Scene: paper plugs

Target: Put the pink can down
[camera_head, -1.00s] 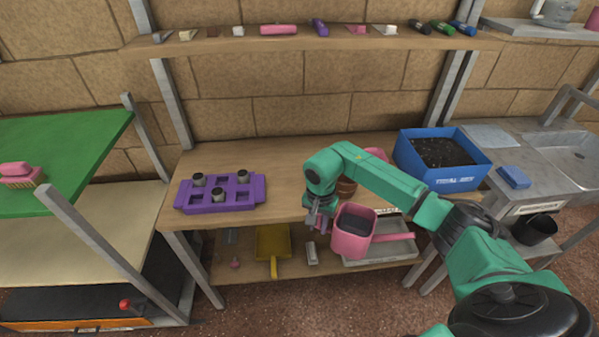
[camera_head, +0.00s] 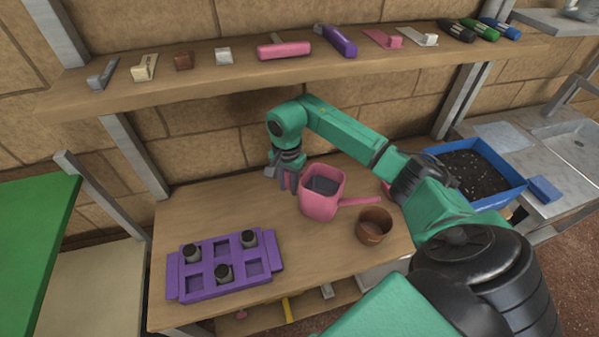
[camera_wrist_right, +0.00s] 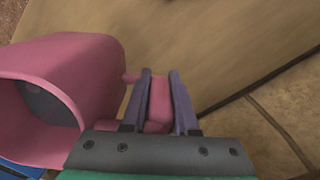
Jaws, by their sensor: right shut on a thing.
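The pink can (camera_head: 322,200), a square watering can with a spout pointing right and dark inside, is upright at the middle back of the wooden table (camera_head: 185,215). I cannot tell whether its base touches the tabletop. My right gripper (camera_head: 289,182) is at the can's left side, shut on its handle. In the right wrist view the gripper (camera_wrist_right: 159,88) has the pink handle (camera_wrist_right: 159,100) between its two fingers, and the can's body (camera_wrist_right: 85,65) fills the left. My left gripper is out of view.
A brown pot (camera_head: 374,225) stands just right of the can. A purple tray (camera_head: 207,252) with several cells and dark plugs is front left. A blue soil box (camera_head: 497,193) is at the right. A shelf (camera_head: 210,78) with tools runs above. The table's left back is clear.

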